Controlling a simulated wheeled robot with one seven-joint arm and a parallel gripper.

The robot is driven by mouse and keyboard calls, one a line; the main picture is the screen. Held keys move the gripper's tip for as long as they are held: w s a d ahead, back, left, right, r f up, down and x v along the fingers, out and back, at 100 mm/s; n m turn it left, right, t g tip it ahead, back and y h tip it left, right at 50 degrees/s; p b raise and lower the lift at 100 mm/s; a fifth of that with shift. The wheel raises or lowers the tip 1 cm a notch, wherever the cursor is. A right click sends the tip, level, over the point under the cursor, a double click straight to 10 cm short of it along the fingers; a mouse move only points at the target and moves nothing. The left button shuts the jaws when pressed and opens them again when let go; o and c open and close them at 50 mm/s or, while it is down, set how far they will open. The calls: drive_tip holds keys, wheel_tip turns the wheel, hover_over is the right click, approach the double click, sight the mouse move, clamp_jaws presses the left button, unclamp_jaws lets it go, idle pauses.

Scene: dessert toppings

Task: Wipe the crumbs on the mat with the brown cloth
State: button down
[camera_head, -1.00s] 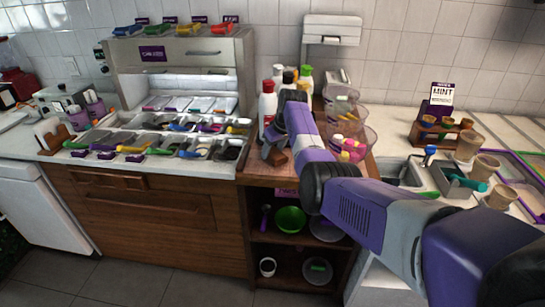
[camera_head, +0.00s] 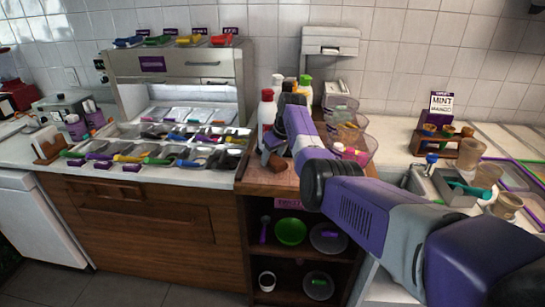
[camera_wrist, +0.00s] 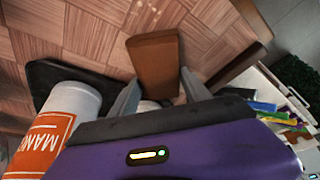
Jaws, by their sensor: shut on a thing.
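The brown cloth (camera_wrist: 153,62) is a flat, block-like piece between the two fingers of my gripper (camera_wrist: 158,92) in the wrist view. My gripper is shut on it. In the head view, the cloth (camera_head: 276,164) shows just below my gripper (camera_head: 279,148), low over the parquet-patterned top of the wooden cabinet. I cannot tell whether it touches. In the wrist view, this parquet surface (camera_wrist: 92,30), which may be the mat, spreads around the cloth. Pale specks that look like crumbs (camera_wrist: 146,13) lie beyond the cloth at the top edge. My arm hides part of the surface.
A white bottle with an orange label (camera_wrist: 45,130) stands close to my gripper's left in the wrist view. Several bottles (camera_head: 267,107) stand behind my gripper in the head view. Clear bins (camera_head: 357,148) are to the right, the topping trays (camera_head: 120,157) to the left.

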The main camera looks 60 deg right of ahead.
drive_tip(key=r+p, duration=0.1)
drive_tip(key=r, duration=0.1)
drive_tip(key=d+r+p, duration=0.1)
drive_tip(key=r, duration=0.1)
drive_tip(key=shift+w+d+r, duration=0.1)
drive_tip(key=shift+d+r, duration=0.05)
drive_tip(key=shift+a+r+p, duration=0.25)
drive_tip(key=shift+r+p, duration=0.6)
drive_tip(key=shift+r, duration=0.15)
drive_tip(key=shift+f, duration=0.1)
drive_tip(key=shift+a+r+p, duration=0.1)
drive_tip(key=shift+r+p, duration=1.1)
drive_tip(key=shift+r, duration=0.25)
